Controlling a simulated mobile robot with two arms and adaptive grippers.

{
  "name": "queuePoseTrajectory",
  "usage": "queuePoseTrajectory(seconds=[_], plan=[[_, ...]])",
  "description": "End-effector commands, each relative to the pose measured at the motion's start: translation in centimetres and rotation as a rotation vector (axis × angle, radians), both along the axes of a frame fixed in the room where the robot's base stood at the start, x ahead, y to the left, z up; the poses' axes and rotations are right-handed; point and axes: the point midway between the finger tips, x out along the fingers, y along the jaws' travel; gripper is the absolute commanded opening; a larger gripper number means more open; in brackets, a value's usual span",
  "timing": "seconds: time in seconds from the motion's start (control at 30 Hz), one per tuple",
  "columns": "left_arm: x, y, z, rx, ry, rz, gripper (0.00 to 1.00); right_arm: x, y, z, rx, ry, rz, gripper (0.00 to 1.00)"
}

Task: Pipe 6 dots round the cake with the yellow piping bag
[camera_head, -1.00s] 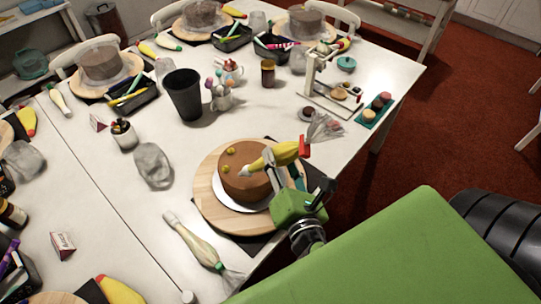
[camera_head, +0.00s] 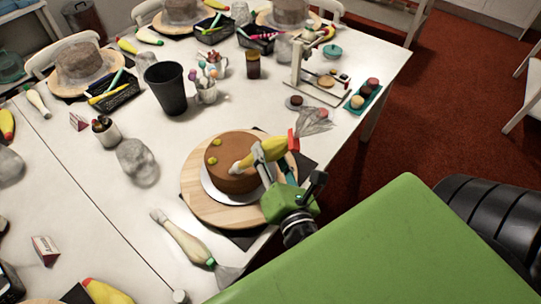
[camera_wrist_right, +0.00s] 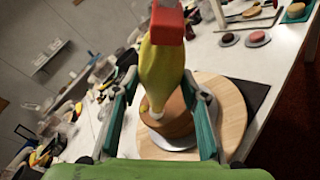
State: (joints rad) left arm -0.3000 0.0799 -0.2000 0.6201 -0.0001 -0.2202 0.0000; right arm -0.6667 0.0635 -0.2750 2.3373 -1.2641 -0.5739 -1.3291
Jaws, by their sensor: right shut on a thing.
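The yellow piping bag (camera_head: 277,150), with a red clip and clear crumpled end, is in my right gripper (camera_head: 262,158), which is shut on it. Its pale nozzle (camera_head: 235,168) points down at the top of the brown cake (camera_head: 228,178); I cannot tell whether it touches. Two yellow dots (camera_head: 215,142) show on the cake's left part; the bag and gripper hide some of the top. The cake sits on a white board on a round wooden turntable (camera_head: 195,205). In the right wrist view, the bag (camera_wrist_right: 162,75) stands between both fingers. My left gripper is not in view.
A pale piping bag (camera_head: 182,236) lies left of the turntable near the table edge. A crumpled clear bag (camera_head: 137,162), a black cup (camera_head: 170,88) and a small stand (camera_head: 318,80) stand farther back.

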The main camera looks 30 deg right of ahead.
Motion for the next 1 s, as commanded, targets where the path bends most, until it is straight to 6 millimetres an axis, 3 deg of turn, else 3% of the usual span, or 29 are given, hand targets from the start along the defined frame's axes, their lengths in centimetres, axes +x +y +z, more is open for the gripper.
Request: queuePoseTrajectory(seconds=[1.0], plan=[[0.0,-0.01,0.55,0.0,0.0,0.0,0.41,0.02,-0.01,0.47,0.0,-0.001,0.0,0.17]])
